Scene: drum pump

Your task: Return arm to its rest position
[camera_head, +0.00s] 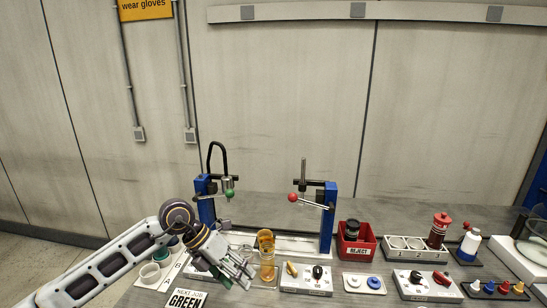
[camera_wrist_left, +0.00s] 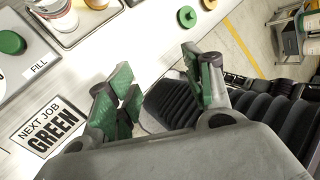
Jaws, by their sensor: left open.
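My left arm comes in from the left in the head view, and its gripper (camera_head: 236,273) hangs over the front left of the bench. In the left wrist view the green-padded fingers (camera_wrist_left: 160,85) stand wide apart with nothing between them. The gripper is near the sign reading "NEXT JOB GREEN" (camera_head: 184,299), which also lies to the left of the fingers in the left wrist view (camera_wrist_left: 48,125). An amber cylinder (camera_head: 267,265) stands to the right of the gripper, apart from it. My right gripper is not in view.
A blue stand with a black hose and green-tipped nozzle (camera_head: 229,190) rises behind the gripper. A second blue stand (camera_head: 327,225), a red reject bin (camera_head: 368,240) and a bottle rack (camera_head: 404,256) are further right. Floor with a yellow line (camera_wrist_left: 238,45) shows beyond the bench edge.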

